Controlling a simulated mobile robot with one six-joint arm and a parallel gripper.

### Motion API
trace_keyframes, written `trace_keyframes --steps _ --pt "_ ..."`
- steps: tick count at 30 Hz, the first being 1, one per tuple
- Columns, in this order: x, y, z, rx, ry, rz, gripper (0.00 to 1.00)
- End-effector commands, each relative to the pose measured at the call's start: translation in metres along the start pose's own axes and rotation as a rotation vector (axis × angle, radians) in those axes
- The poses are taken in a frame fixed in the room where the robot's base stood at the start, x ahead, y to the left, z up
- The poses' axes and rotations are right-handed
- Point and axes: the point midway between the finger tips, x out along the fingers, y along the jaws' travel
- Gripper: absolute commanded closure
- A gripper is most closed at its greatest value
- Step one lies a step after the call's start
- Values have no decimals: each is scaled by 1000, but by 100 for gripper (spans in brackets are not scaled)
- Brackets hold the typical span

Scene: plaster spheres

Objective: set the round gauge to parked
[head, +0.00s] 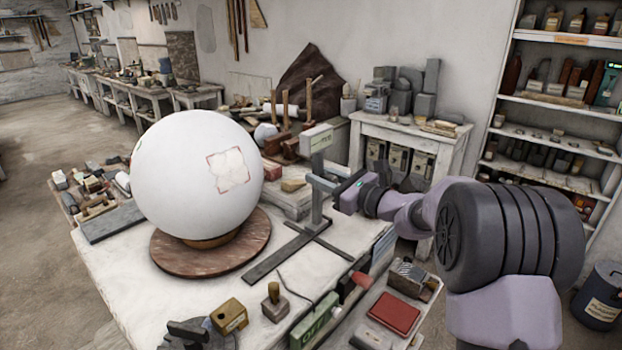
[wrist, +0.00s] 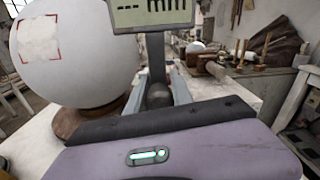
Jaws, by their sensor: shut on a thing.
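The round gauge stands on the white table beside the plaster sphere, with a grey post (head: 317,205), a flat dark foot (head: 278,258) and a pale display box (head: 316,139). My gripper (head: 325,184) reaches in from the right at the gauge's post. In the wrist view, my gripper (wrist: 157,88) has its pale fingers on either side of a dark rounded part (wrist: 158,96) of the gauge, shut on it. The exact contact is partly hidden.
The white sphere (head: 190,165) with a red-outlined rough patch (head: 232,170) rests on a brown turntable (head: 180,262) left of the gauge. A green box marked OFF (head: 314,320) and a red block (head: 394,312) lie in front. A shelf (head: 560,100) stands right.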

Motion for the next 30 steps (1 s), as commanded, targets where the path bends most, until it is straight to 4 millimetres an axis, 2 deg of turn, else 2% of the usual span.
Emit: trace_keyframes --steps 11,12,15,25,28,30 --pt "-1 -6 0 -3 -1 -7 100" --pt "-1 -6 0 -3 -1 -7 71" --pt "-1 -6 0 -3 -1 -6 52" --pt "-2 -5 0 -1 0 -4 52" --pt "-14 -5 0 0 1 -5 52" --pt "-29 -6 0 -1 0 -7 52"
